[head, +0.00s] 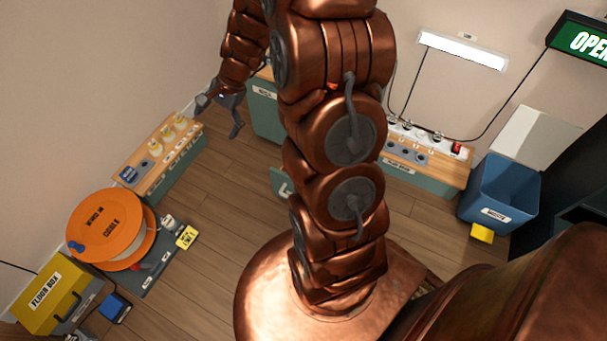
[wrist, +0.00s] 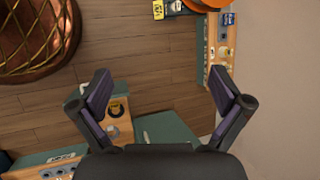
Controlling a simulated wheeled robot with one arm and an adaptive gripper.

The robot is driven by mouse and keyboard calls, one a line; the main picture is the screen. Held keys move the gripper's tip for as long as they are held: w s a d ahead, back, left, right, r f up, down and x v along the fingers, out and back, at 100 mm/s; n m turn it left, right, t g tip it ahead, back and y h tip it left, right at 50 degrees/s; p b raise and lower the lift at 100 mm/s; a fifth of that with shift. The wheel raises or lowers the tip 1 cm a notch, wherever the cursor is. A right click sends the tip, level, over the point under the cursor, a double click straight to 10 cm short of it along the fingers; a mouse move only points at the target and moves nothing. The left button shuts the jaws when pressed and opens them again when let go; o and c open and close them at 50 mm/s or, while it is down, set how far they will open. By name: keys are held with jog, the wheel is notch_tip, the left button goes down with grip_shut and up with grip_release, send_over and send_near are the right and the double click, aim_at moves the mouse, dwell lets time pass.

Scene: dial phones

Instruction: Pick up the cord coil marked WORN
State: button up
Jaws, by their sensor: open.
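I cannot make out a cord coil marked WORN in either view; no such label is readable. My gripper (head: 220,116) is open and empty, raised near the left wall, beyond the bench with yellow-topped pieces. Its spread fingers also show in the wrist view (wrist: 160,85), with the floor between them. My arm hides the middle of the head view.
A left bench (head: 160,155) holds several yellow-topped pieces. An orange cable reel (head: 105,222) stands on a dark mat beside a yellow floor box (head: 50,292). A back bench (head: 425,165) has a power strip. A blue bin (head: 500,190) stands right. Wooden floor lies open between.

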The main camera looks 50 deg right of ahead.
jog(key=w+d+f+m+t+h+b, duration=0.15)
jog(key=d+f+m+b, duration=0.3)
jog(key=d+f, duration=0.6)
jog(key=w+d+f+m+t+b, duration=0.1)
jog(key=w+d+f+m+b, duration=0.35)
jog(key=f, duration=0.95)
jog(key=s+d+f+m+h+b, duration=0.1)
jog(key=s+d+f+m, duration=0.2)
jog(key=d+f, duration=0.2)
jog(key=s+d+f+m+b, duration=0.2)
jog(key=d+f, duration=0.4)
jog(key=f, duration=0.5)
jog(key=s+d+f+m+h+b, duration=0.1)
jog(key=s+d+f+m, duration=0.3)
jog(key=s+d+f, duration=0.2)
notch_tip(320, 180, down, 2)
jog(key=shift+f+g+h, duration=0.1)
jog(key=shift+g+h, duration=0.15)
jog(key=shift+h, duration=0.1)
jog(key=shift+b+x, duration=0.55)
jog(key=shift+x, duration=0.65)
jog(key=shift+w+a+f+b, duration=0.15)
jog(key=shift+w+f+b, duration=0.2)
jog(key=shift+w+f, duration=0.4)
jog(key=shift+w+a+f+b, duration=0.2)
jog(key=shift+w+f+b, duration=0.25)
jog(key=shift+f, duration=0.55)
jog(key=shift+w+a+f, duration=0.1)
jog(key=shift+w+f, duration=0.15)
jog(key=shift+f, duration=0.15)
